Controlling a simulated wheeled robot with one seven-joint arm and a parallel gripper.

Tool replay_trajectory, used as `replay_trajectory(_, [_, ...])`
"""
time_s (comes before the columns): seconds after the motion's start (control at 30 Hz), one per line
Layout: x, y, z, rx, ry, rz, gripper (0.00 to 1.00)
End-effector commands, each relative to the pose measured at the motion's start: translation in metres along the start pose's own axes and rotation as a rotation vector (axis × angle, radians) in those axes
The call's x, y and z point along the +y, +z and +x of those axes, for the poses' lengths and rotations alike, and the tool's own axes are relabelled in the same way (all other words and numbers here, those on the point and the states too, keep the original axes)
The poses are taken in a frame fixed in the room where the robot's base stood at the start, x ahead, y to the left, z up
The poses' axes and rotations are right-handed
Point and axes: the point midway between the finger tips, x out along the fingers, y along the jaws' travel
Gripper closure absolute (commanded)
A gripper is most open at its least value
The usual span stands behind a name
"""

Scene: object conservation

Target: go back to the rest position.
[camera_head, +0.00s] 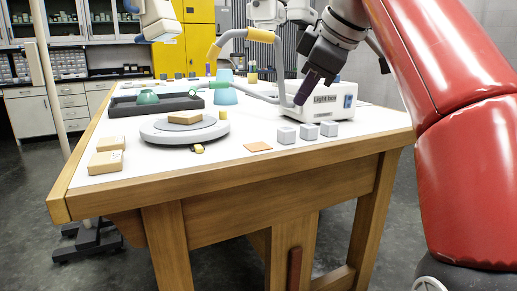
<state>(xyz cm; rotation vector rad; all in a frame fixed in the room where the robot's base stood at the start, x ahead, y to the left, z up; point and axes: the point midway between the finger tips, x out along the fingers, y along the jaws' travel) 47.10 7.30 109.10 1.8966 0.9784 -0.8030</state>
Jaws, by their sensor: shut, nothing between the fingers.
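My red arm fills the right side of the view.
A round grey turntable (160,132) bears a tan block (185,117). A dark tray (125,106) holds a green bowl (148,97). Tan blocks (105,162) lie at the left front corner. An orange square (258,147) lies near the cubes.

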Motion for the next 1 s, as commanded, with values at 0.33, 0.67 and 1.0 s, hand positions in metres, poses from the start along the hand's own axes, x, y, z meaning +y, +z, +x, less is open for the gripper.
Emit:
replay_trajectory(0.33, [-0.029,0.024,0.019,-0.065,0.026,0.232,1.00])
replay_trajectory(0.67, [-0.111,0.105,0.069,-0.168,0.117,0.660,1.00])
replay_trajectory(1.0, [-0.233,0.218,0.143,-0.231,0.226,1.066,1.00])
